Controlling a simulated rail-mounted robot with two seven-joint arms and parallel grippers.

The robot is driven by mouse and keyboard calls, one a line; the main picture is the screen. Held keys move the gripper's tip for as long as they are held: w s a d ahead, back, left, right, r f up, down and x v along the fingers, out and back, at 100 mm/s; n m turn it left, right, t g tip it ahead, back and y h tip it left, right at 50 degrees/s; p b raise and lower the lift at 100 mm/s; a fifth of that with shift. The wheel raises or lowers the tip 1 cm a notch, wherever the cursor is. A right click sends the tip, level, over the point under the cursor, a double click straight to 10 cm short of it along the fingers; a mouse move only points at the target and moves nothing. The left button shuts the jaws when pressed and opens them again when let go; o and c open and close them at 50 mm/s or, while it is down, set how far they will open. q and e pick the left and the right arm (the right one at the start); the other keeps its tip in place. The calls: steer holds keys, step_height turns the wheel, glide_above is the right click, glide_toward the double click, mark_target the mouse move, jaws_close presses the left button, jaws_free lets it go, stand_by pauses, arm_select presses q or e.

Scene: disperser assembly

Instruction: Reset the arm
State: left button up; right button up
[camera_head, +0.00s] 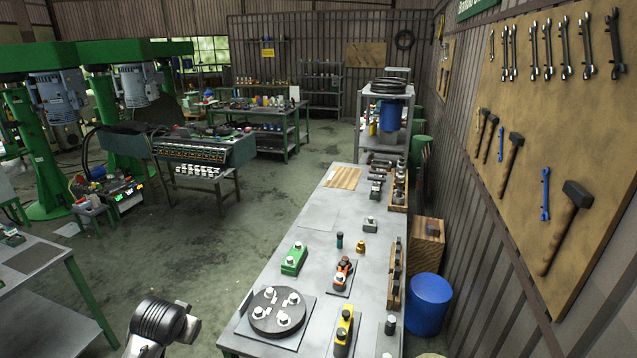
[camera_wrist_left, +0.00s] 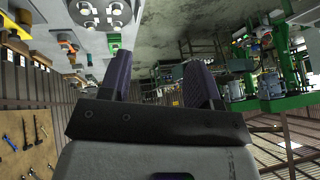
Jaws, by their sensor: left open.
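My left gripper (camera_wrist_left: 159,66) shows in the left wrist view, its two dark fingers spread apart with nothing between them. The gap opens onto the shop floor and distant shelves. In the head view, part of my left arm (camera_head: 158,322) shows at the bottom left, beside the near left edge of the workbench (camera_head: 318,217). The gripper's fingers cannot be made out there. My right gripper is in neither view.
A black disc with silver knobs (camera_head: 277,312), a green block (camera_head: 294,259) and a yellow-black tool (camera_head: 344,331) lie on the bench. A blue barrel (camera_head: 428,303) stands to its right, by the wall. Floor left of the bench (camera_head: 215,270) is clear.

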arm_select(q)
steer(key=s+d+r+t+h, duration=0.15)
steer(key=s+d, duration=0.25)
steer(key=s, duration=0.4)
steer(key=s+d+t, duration=0.2)
steer(key=s+d, duration=0.3)
steer(key=s, duration=0.4)
steer(key=s+d+f+g, duration=0.1)
steer(key=s+f+g, duration=0.1)
steer(key=s+f, duration=0.55)
steer(key=s+f+g, duration=0.2)
steer(key=s+f, duration=0.2)
steer(key=s, duration=0.6)
steer(key=s+d+f+g, duration=0.1)
steer(key=s+f+g, duration=0.2)
steer(key=s+f, duration=0.45)
steer(key=w+p+v, duration=0.2)
steer(key=p+v, duration=1.1)
steer(key=v, duration=0.1)
steer(key=shift+w+a+r+t+h, duration=0.25)
steer(key=shift+a+r+t+h, duration=0.1)
steer(key=shift+a+r, duration=0.2)
